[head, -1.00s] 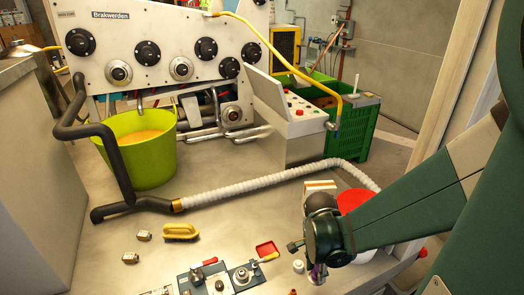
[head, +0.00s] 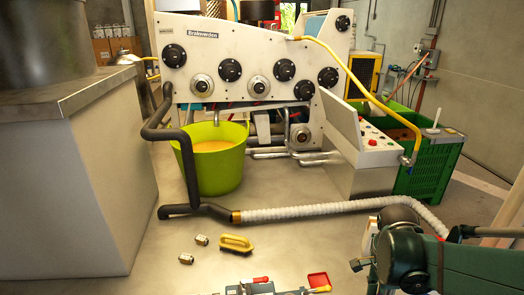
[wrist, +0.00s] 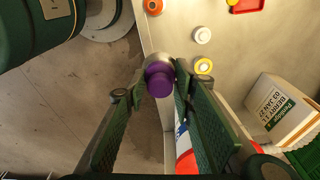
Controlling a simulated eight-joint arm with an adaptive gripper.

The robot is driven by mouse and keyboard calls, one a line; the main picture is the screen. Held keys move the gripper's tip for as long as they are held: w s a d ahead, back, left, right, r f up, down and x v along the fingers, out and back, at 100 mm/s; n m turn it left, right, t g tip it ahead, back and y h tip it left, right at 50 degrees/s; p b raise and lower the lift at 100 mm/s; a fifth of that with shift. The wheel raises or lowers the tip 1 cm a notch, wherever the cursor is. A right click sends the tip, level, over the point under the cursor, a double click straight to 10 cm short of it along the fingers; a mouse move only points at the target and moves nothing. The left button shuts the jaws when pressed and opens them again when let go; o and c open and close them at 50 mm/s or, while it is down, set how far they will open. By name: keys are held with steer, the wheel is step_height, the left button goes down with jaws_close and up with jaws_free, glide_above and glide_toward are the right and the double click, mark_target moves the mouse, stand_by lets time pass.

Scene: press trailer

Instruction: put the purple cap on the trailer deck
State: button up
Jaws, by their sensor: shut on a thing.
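The purple cap (wrist: 160,82) is held between the fingertips of my gripper (wrist: 154,90) in the wrist view. My gripper is shut on it. The pale trailer deck (wrist: 222,75) lies below and to the right, and its straight edge runs close by the cap in the picture. Darker floor is on the left of that edge. The height of the cap above these surfaces cannot be told. In the head view the deck (head: 140,262) spreads across the lower part. There my arm is at the lower right, and the fingers and cap are out of frame.
On the deck are a green bucket (head: 215,172), a white ribbed hose (head: 325,211), a yellow brush (head: 236,243) and small metal fittings (head: 186,258).

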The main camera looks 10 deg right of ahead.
steer(key=shift+r, duration=1.45)
steer(key=shift+w+d+r, duration=0.25)
steer(key=shift+w+r, duration=0.05)
steer(key=shift+w, duration=0.3)
steer(key=shift+w+d+r, duration=0.25)
steer(key=shift+w, duration=0.3)
steer(key=w+d+r+p, duration=0.1)
steer(key=w+d, duration=0.5)
steer(key=w, duration=0.6)
steer(key=w+d+r+p, duration=0.1)
steer(key=w+d, duration=0.4)
steer(key=w, duration=0.7)
steer(key=w+d+r+p, duration=0.1)
steer(key=w+d, duration=0.5)
steer(key=w, duration=0.6)
steer(key=w+d+f+p, duration=0.1)
steer(key=w+d+f, duration=0.15)
steer(key=w, duration=0.35)
steer(key=w+d+f+p, duration=0.1)
steer(key=w+d+f, duration=0.1)
steer(key=w+d, duration=0.3)
step_height(320, 180, down, 11)
steer(key=shift+w+a+r, duration=0.2)
steer(key=shift+w+a, duration=0.15)
steer(key=shift+a, duration=0.1)
steer(key=shift+f+b, duration=0.65)
steer(key=shift+f, duration=2.45)
steer(key=shift+f, duration=0.15)
